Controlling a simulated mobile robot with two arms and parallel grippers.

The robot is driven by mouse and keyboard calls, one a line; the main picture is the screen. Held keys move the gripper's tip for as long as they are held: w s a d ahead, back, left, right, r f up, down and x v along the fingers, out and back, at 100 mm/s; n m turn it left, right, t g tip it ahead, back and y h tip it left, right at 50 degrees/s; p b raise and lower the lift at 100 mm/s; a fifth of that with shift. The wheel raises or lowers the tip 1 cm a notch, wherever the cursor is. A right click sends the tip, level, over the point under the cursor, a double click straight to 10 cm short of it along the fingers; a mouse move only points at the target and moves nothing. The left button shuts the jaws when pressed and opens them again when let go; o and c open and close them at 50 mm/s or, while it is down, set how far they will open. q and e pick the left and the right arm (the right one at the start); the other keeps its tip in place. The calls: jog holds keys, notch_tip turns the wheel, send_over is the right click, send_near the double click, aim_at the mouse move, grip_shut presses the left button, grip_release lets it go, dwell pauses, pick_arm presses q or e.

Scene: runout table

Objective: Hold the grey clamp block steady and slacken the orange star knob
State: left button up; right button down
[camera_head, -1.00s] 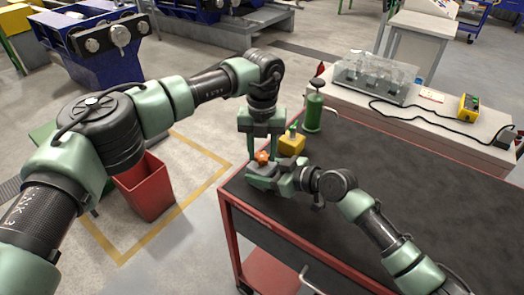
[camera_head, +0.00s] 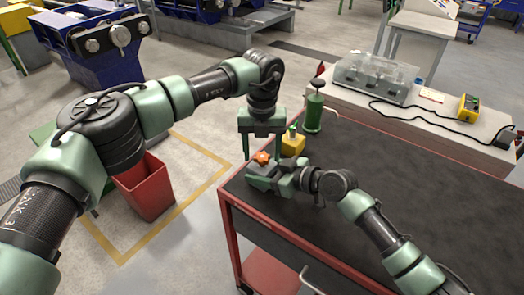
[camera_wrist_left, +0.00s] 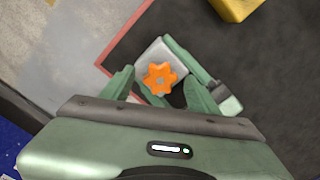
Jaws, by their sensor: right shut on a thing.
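The orange star knob (camera_head: 261,158) sits on top of the grey clamp block, near the table's left corner. The clamp block (camera_wrist_left: 151,54) shows pale grey around the knob in the left wrist view. My left gripper (camera_head: 263,153) points down over the knob and is open. In the left wrist view its two fingers stand on either side of the knob (camera_wrist_left: 160,79), with a gap on each side. My right gripper (camera_head: 268,179) comes in from the right, low over the table, and is shut on the clamp block. Its fingers hide part of the block.
The dark-topped table (camera_head: 400,205) has free room to the right. A yellow block (camera_head: 293,145) with a green top and a green bottle-like tool (camera_head: 313,112) stand close behind the clamp. A red bin (camera_head: 146,190) stands on the floor to the left.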

aim_at(262, 156)
pick_arm(q)
notch_tip(262, 156, up, 12)
dwell(0.6)
pick_arm(e)
jog(key=shift+c, duration=1.8)
grip_release()
